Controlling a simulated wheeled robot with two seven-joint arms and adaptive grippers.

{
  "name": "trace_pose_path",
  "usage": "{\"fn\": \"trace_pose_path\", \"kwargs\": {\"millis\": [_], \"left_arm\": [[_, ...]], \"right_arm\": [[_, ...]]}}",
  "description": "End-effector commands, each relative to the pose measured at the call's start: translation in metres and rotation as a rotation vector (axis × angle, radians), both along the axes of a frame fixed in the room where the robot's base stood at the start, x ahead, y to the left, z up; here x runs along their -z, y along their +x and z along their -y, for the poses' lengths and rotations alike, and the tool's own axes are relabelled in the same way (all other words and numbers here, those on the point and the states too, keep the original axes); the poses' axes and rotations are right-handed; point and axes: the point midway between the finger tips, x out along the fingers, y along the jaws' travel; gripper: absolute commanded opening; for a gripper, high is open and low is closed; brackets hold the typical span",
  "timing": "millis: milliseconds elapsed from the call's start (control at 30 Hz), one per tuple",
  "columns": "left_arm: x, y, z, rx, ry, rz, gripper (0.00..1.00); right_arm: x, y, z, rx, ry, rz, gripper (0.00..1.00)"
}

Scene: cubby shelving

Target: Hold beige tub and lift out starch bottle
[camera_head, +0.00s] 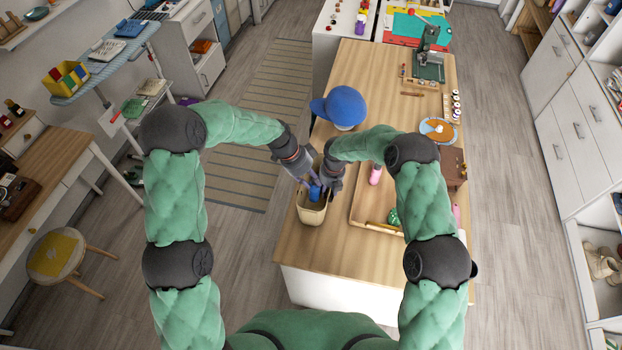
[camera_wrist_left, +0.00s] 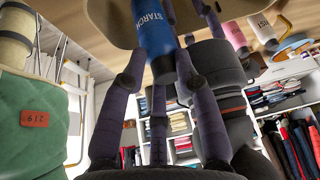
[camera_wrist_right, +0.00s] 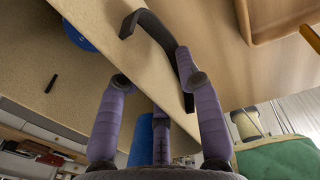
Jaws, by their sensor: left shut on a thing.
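The beige tub (camera_head: 311,214) stands on the wooden counter near its left edge. The blue starch bottle (camera_head: 315,193) shows at the tub's mouth; how deep it sits is hidden. Its STARCH label shows in the left wrist view (camera_wrist_left: 153,28). My left gripper (camera_head: 306,184) is shut on the bottle, with fingers on both sides of it in the left wrist view (camera_wrist_left: 162,62). My right gripper (camera_head: 330,183) is close beside the tub and bottle. In the right wrist view its fingers (camera_wrist_right: 156,80) are spread, with a dark curved strap (camera_wrist_right: 150,22) by one fingertip.
A wooden tray (camera_head: 361,222) with a pink bottle (camera_head: 376,174) and a green item (camera_head: 393,216) lies right of the tub. A blue cap (camera_head: 341,107) sits behind my grippers. The brown case (camera_head: 453,167) is further right. The counter beyond the cap has free room.

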Motion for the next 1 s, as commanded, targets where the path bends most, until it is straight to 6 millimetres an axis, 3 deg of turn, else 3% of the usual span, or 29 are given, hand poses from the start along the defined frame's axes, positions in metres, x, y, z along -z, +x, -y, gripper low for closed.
{"fn": "trace_pose_path", "kwargs": {"millis": [367, 800, 1000], "left_arm": [[0.000, 0.000, 0.000, 0.000, 0.000, 0.001, 0.00], [0.000, 0.000, 0.000, 0.000, 0.000, 0.001, 0.00], [0.000, 0.000, 0.000, 0.000, 0.000, 0.001, 0.00]], "right_arm": [[-0.009, 0.001, 0.000, 0.000, 0.001, 0.002, 0.36], [-0.089, 0.000, 0.004, 0.000, 0.000, 0.003, 0.36], [-0.112, -0.001, 0.006, 0.000, 0.000, 0.001, 0.36]]}}
